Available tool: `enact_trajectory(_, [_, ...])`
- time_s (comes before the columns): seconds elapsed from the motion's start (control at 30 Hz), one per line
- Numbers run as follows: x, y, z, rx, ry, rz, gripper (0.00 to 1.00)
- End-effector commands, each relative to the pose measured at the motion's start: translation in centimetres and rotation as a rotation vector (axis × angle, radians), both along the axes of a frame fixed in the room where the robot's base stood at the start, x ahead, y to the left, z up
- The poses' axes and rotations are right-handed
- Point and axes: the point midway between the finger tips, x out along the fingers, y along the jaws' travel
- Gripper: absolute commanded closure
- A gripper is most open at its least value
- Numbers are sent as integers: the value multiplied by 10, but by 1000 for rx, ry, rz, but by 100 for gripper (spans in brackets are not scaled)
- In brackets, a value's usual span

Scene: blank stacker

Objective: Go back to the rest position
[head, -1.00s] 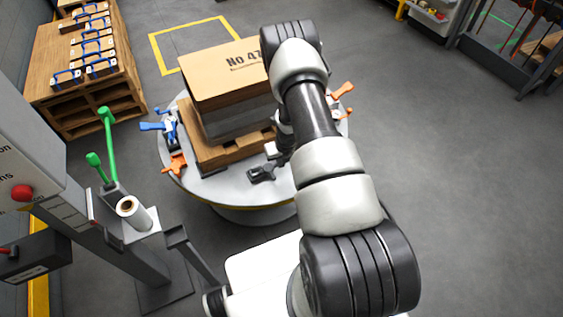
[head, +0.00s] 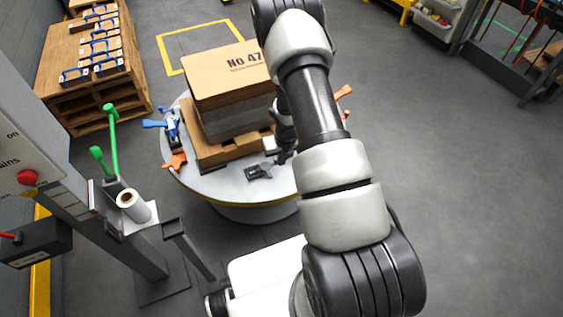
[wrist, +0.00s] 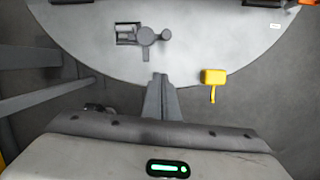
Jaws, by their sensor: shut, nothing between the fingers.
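My gripper (wrist: 160,82) is shut and empty in the wrist view, its fingers together over the near edge of the round grey table (wrist: 85,38). In the head view, my arm reaches over the table (head: 225,190) and hides most of the gripper. A dark clamp-like device (head: 258,171) lies on the table in front of the pallet; it also shows in the wrist view (wrist: 128,33), apart from the fingertips.
A cardboard box marked "No 47" (head: 215,83) tops a stack on a small pallet (head: 215,150). Blue (head: 171,125) and orange (head: 176,160) clamps sit at the left rim. A post with green handles (head: 111,140) stands left. Open floor lies right.

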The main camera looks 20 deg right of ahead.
Motion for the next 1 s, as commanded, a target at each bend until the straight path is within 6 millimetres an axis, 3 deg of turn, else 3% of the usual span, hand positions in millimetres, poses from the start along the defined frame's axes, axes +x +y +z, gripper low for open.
enact_trajectory(0.73, [2,-1,15,-3,-13,-25,100])
enact_trajectory(0.87, [23,-9,61,-7,-87,-191,100])
enact_trajectory(0.97, [41,-19,128,10,-189,-440,100])
enact_trajectory(1.0, [44,-22,158,26,-235,-562,100])
